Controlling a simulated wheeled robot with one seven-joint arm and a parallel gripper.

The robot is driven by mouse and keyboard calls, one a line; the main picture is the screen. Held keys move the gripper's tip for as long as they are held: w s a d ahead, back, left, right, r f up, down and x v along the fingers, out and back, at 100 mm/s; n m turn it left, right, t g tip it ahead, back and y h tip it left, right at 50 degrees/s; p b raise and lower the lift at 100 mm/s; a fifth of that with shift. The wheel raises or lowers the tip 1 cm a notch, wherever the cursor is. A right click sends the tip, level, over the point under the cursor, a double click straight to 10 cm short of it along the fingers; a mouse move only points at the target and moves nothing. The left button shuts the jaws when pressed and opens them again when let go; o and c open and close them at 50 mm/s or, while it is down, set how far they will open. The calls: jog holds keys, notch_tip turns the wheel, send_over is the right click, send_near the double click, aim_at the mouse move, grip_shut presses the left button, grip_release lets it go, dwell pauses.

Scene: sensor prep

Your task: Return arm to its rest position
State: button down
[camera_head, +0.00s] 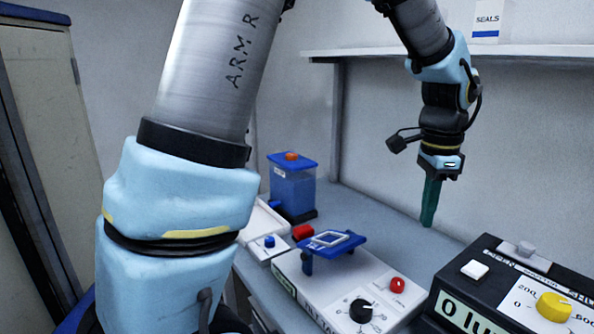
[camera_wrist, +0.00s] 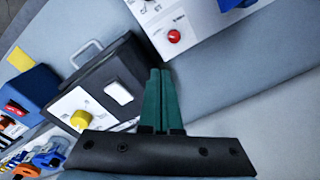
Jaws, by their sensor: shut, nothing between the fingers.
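My gripper (camera_head: 431,203) hangs from my arm at the upper right of the head view, its green fingers pointing down above the grey bench. The fingers are together and hold nothing. In the wrist view the shut green fingers (camera_wrist: 160,100) stand in front of the bench, beside the black meter box. My arm's large blue and grey links fill the left of the head view and hide part of the bench.
A black meter box (camera_head: 483,252) with a yellow knob stands at the right. A white device (camera_head: 330,288) with a red button and a blue frame (camera_head: 333,243) is at the centre. A blue tank (camera_head: 293,188) stands behind. A shelf (camera_head: 430,51) runs along the wall.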

jog(key=w+a+f+n, duration=0.25)
jog(key=a+n, duration=0.25)
jog(key=a, duration=0.4)
jog(key=w+a+f+n, duration=0.2)
jog(key=w+a+n, duration=0.15)
jog(key=a, duration=0.65)
jog(key=s+a+f+n, duration=0.1)
jog(key=s+a+n, duration=0.1)
jog(key=a+n, duration=0.2)
jog(key=s+a+f+n+t, duration=0.1)
jog(key=a+n, duration=0.4)
jog(key=a, duration=0.5)
jog(key=shift+s+f+b, duration=0.35)
jog(key=shift+f, duration=0.4)
